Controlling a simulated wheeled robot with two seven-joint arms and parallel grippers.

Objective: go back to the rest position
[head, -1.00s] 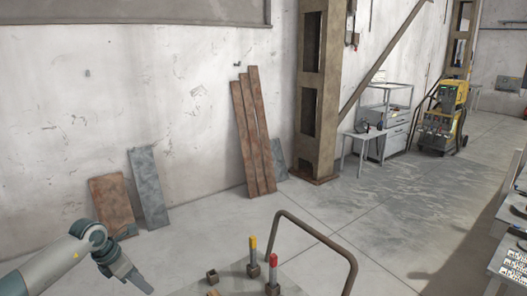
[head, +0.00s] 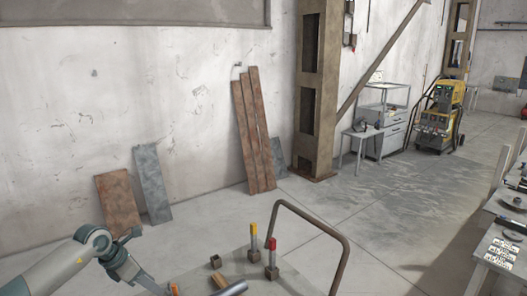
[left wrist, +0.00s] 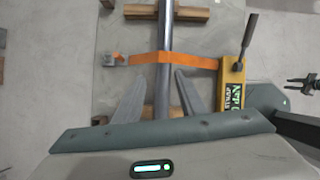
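My left gripper (head: 150,286) is at the bottom left of the head view, by the near side of the cart (head: 190,262). In the left wrist view my left gripper (left wrist: 156,98) has its fingers spread apart and empty. A grey metal shaft (left wrist: 163,30) runs beyond the fingers, lined up with the gap between them. Its end also shows in the head view (head: 232,289). An orange strap (left wrist: 135,57) crosses the shaft, and a yellow labelled fixture (left wrist: 232,85) stands at its right.
The cart has a brown tubular handle (head: 312,222) and posts with yellow (head: 253,230) and red (head: 272,243) tops. A wooden block (head: 219,280) lies on it. Planks (head: 253,130) lean on the wall. A table (head: 490,222) stands at right. The floor between is clear.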

